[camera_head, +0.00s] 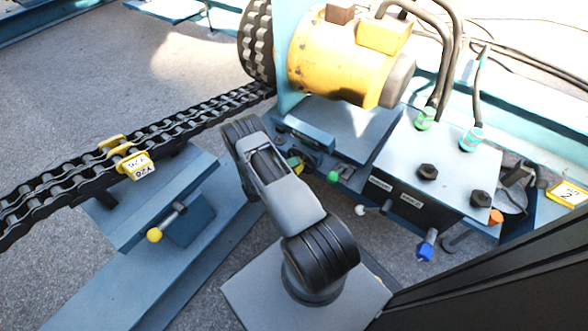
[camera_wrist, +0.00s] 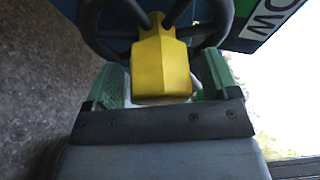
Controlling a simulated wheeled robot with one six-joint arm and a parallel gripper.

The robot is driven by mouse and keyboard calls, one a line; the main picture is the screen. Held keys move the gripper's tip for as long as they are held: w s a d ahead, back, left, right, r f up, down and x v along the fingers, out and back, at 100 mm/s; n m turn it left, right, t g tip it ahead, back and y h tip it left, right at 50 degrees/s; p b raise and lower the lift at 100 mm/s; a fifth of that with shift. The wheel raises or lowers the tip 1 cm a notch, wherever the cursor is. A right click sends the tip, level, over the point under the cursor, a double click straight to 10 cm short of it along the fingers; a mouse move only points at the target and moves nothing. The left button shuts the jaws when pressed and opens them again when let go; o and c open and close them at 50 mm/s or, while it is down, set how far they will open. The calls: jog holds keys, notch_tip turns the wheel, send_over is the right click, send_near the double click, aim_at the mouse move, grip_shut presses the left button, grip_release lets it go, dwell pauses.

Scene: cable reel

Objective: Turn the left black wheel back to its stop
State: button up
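A black spoked wheel (camera_wrist: 92,30) fills the top of the wrist view, with a yellow block (camera_wrist: 161,68) in front of its middle. My gripper (camera_wrist: 160,80) reaches toward it, its green fingers standing wide apart, one on each side of the yellow block. The fingertips are close to the lower rim; I cannot tell whether they touch it. In the head view, my grey arm covers most of the wheel and the gripper; a bit of yellow (camera_head: 296,165) shows beside the arm's end.
A blue-grey box (camera_head: 405,172) with black knobs, a white-tipped lever (camera_head: 361,210) and a blue-tipped lever (camera_head: 426,246) stands to the right. A yellow motor (camera_head: 335,55) is behind. At left are a chain (camera_head: 75,180) and a yellow-knobbed lever (camera_head: 155,235).

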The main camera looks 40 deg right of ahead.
jog(key=w+a+p, duration=0.1)
jog(key=a+p, duration=0.1)
jog(key=a, duration=0.9)
jog(key=shift+w+a, duration=0.4)
dwell(0.3)
